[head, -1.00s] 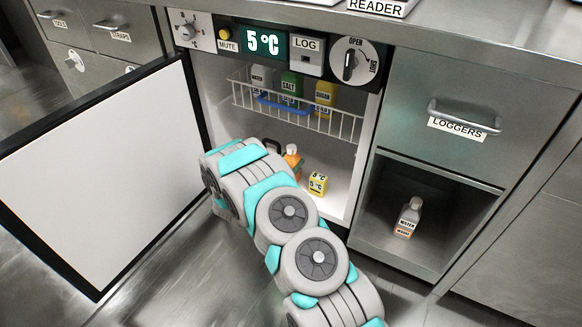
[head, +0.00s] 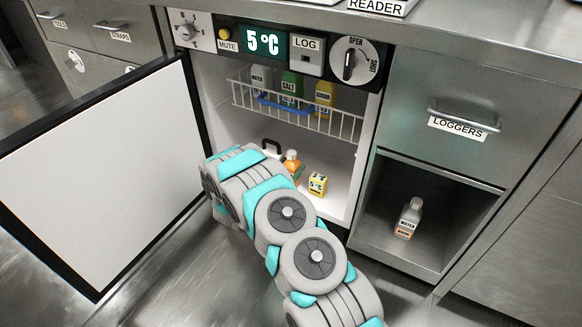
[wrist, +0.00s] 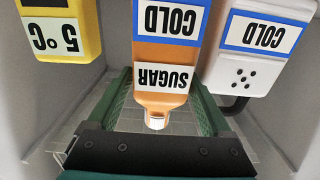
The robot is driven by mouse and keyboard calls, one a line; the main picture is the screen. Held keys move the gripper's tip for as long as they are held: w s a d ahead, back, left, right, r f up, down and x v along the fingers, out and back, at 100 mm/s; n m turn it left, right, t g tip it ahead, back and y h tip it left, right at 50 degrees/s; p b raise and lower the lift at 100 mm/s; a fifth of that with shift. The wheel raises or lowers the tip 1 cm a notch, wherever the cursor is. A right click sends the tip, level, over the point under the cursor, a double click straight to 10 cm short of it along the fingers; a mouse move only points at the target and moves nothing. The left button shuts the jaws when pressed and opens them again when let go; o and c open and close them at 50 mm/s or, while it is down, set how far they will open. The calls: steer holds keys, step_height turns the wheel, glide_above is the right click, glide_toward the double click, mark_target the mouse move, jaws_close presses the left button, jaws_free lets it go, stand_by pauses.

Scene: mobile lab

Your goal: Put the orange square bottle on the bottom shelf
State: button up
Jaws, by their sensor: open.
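The orange square bottle (head: 291,168) stands upright on the white floor of the open fridge, partly hidden behind my arm in the head view. In the wrist view the orange bottle (wrist: 163,52) appears upside down, with COLD and SUGAR labels and a pale cap toward my gripper. My gripper (wrist: 162,100) is open, its green fingers on either side of the bottle's neck end in the picture. I cannot tell whether they touch it. The gripper is hidden in the head view. The fridge's bottom shelf (head: 325,207) is its bare white floor.
A yellow 5 °C block (head: 318,184) stands right of the bottle; a white COLD container with a black handle (wrist: 258,50) stands on its other side. A wire basket (head: 300,118) with several bottles hangs above. The open door (head: 100,170) is left. A WATER bottle (head: 408,218) sits in the right cubby.

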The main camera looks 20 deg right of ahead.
steer(key=p+v, duration=0.1)
steer(key=v, duration=1)
steer(key=w+a+r+n+g+y, duration=0.1)
steer(key=w+a+r+y, duration=0.15)
steer(key=a+y, duration=0.3)
steer(key=w+a+r+n+y, duration=0.1)
steer(key=w+a+r+y, duration=0.1)
steer(key=a+r+y, duration=0.4)
steer(key=s+a+r+n+g+y, duration=0.3)
steer(key=s+a+r+n+y, duration=0.1)
steer(key=s+a+r, duration=0.4)
steer(key=s+d+r+n+g, duration=0.1)
steer(key=s+d+r+g, duration=0.2)
steer(key=s, duration=1)
steer(key=s+d+r+n+g+h, duration=0.1)
steer(key=s+d+r+n+g, duration=0.1)
steer(key=s, duration=1.2)
steer(key=s+d+r+n+g, duration=0.1)
steer(key=s+d+r+g, duration=0.2)
steer(key=s, duration=1.1)
steer(key=d+r, duration=0.1)
steer(key=d, duration=0.2)
steer(key=shift+d+r+g, duration=0.2)
steer(key=shift+g, duration=0.2)
steer(key=shift+s, duration=0.1)
